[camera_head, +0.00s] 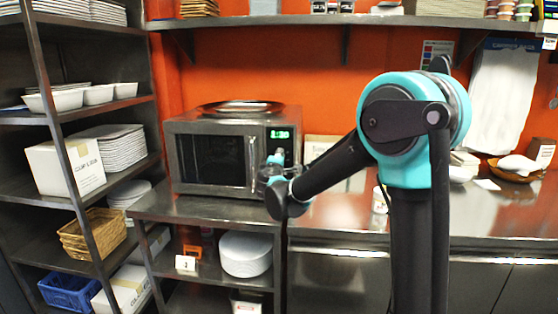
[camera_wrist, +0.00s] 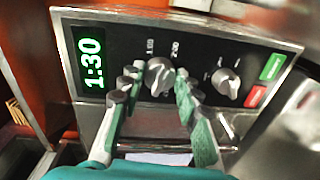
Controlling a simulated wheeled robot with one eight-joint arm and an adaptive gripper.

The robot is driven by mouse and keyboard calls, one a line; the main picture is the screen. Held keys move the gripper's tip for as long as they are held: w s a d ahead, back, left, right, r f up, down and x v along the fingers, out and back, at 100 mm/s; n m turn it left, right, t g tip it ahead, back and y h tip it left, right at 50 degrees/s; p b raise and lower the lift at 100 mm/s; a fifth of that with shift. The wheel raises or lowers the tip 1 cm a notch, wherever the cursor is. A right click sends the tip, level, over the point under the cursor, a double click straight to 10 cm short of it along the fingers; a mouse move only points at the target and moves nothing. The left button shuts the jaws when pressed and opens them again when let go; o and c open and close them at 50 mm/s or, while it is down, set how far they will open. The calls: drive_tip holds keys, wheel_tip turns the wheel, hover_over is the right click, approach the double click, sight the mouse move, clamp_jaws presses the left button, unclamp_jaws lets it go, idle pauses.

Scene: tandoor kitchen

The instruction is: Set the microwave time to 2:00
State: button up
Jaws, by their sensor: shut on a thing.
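The microwave (camera_head: 213,153) stands on a steel counter, its door closed. Its green display (camera_wrist: 92,62) reads 1:30 in the wrist view, and the display also shows in the head view (camera_head: 279,134). My gripper (camera_wrist: 160,84) is at the control panel with its fingers on either side of the upper knob (camera_wrist: 158,77), the one nearer the display, and is shut on it. A second knob (camera_wrist: 226,84) sits apart from the fingers. In the head view my gripper (camera_head: 275,168) is in front of the panel and hides the knobs.
A green button (camera_wrist: 272,67) and a red button (camera_wrist: 256,97) lie beyond the second knob. A round tray (camera_head: 248,107) rests on the microwave. A shelf rack (camera_head: 70,120) stands at left. Counter (camera_head: 335,208) continues at right behind my arm.

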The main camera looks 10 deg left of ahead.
drive_tip(key=shift+f+m, duration=0.1)
drive_tip(key=shift+m, duration=1.1)
drive_tip(key=o, duration=1.2)
drive_tip(key=shift+c, duration=0.2)
drive_tip(key=shift+s, duration=0.1)
drive_tip(key=s, duration=1.1)
drive_tip(key=shift+s+r, duration=0.35)
drive_tip(key=shift+s, duration=0.05)
